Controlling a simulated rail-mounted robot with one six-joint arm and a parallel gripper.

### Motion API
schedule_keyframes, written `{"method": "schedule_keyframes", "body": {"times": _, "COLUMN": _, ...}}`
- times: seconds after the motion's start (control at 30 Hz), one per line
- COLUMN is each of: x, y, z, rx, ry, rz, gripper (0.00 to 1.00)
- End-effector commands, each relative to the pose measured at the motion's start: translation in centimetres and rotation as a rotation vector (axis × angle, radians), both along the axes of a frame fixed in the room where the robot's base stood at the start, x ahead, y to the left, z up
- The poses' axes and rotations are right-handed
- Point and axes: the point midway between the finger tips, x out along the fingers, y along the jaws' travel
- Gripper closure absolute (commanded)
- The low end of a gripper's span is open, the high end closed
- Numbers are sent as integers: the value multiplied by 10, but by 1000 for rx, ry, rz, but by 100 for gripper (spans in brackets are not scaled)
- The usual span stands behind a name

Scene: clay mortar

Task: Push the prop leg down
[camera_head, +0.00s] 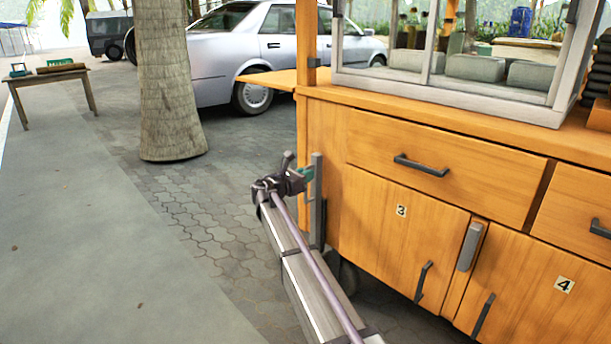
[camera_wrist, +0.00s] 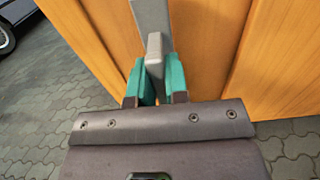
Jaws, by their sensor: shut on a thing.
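The prop leg (camera_head: 316,212) is a narrow grey bar standing upright against the left corner of the orange wooden cart (camera_head: 389,222). In the wrist view the leg (camera_wrist: 152,18) runs along the cart's wood panels, and a lighter grey block on it sits between my fingers. My gripper (camera_head: 307,174) reaches the leg's upper part from the left. Its two teal fingers in the wrist view (camera_wrist: 161,80) are shut on the grey block. The fingers and gripper body hide what lies below the block.
The cart's front has drawers, numbered doors and dark handles (camera_head: 421,165). A glass case (camera_head: 450,92) stands on top. A palm trunk (camera_head: 168,85) and a silver car (camera_head: 235,55) are behind. Paving (camera_head: 190,215) left of the cart is clear. A small table (camera_head: 55,76) stands far left.

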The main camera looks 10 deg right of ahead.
Motion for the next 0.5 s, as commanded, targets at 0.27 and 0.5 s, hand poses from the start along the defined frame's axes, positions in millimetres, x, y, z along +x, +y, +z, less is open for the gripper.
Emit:
{"method": "schedule_keyframes", "body": {"times": 0.27, "x": 0, "y": 0, "z": -75, "rx": 0, "ry": 0, "rz": 0, "gripper": 100}}
{"method": "schedule_keyframes", "body": {"times": 0.5, "x": 0, "y": 0, "z": -75, "rx": 0, "ry": 0, "rz": 0, "gripper": 100}}
